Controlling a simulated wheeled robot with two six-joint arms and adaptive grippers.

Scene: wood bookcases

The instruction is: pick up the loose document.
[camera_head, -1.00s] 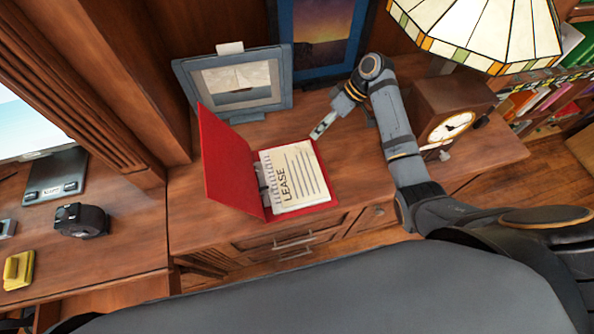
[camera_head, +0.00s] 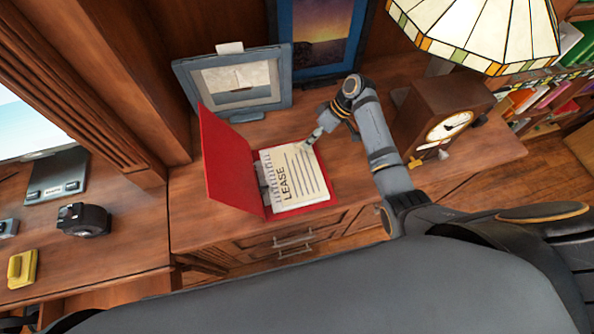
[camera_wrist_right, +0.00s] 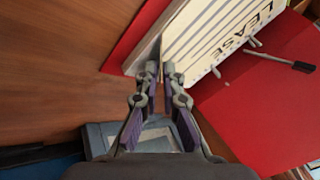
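The loose document (camera_head: 292,178) is a cream sheet marked LEASE with dark lines and a ring-punched edge. It lies in an open red binder (camera_head: 228,165); in the right wrist view the document (camera_wrist_right: 215,35) is at the top. My right gripper (camera_head: 313,137) is at the document's far right corner. In the wrist view, the right gripper (camera_wrist_right: 160,68) has its fingers close together with a narrow gap, at the page edge. Whether paper is between the fingertips cannot be told. My left gripper is not in view.
A framed sailboat picture (camera_head: 238,82) stands behind the binder, and a blue framed picture (camera_head: 322,40) farther back. A wooden clock (camera_head: 440,110) and a stained-glass lamp (camera_head: 480,32) are at the right.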

